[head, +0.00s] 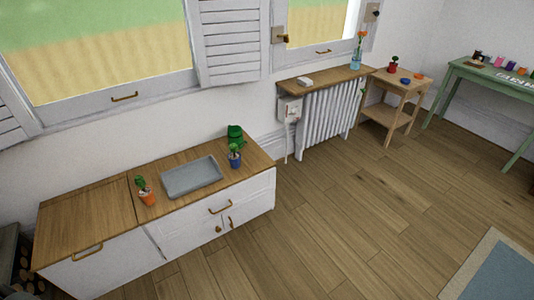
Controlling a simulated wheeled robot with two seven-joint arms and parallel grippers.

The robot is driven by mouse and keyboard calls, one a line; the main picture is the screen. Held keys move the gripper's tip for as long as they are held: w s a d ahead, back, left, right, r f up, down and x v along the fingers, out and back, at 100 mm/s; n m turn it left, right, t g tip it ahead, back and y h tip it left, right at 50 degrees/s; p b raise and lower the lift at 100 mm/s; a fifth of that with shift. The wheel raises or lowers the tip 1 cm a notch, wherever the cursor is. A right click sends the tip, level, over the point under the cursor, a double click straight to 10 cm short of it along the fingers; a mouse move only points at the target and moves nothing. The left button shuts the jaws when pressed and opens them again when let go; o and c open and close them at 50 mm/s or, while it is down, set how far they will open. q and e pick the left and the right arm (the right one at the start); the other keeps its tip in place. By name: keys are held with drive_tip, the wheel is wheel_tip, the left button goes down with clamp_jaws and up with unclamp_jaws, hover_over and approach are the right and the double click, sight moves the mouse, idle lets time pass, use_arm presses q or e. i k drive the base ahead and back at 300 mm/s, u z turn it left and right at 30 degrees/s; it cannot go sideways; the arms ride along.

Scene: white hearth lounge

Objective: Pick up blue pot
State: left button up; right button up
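A small blue pot (235,161) with a green plant in it stands upright on the wooden top of the low white cabinet (262,160). It is near the cabinet's right end, just right of a grey tray (192,177). A green object (235,134), perhaps a watering can, stands behind it. An orange pot (147,197) with a plant stands left of the tray. Neither of my grippers shows in the head view.
A white radiator (325,110) under a wooden shelf stands right of the cabinet. Beyond it are a small wooden side table (391,120) and a green table (480,75) with several small items. The wooden floor (330,215) before the cabinet is clear. A blue rug (500,275) lies at lower right.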

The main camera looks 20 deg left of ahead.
sight(235, 158)
drive_tip(key=z, duration=0.35)
drive_tip(key=i, duration=1.85)
drive_tip(key=u, duration=0.7)
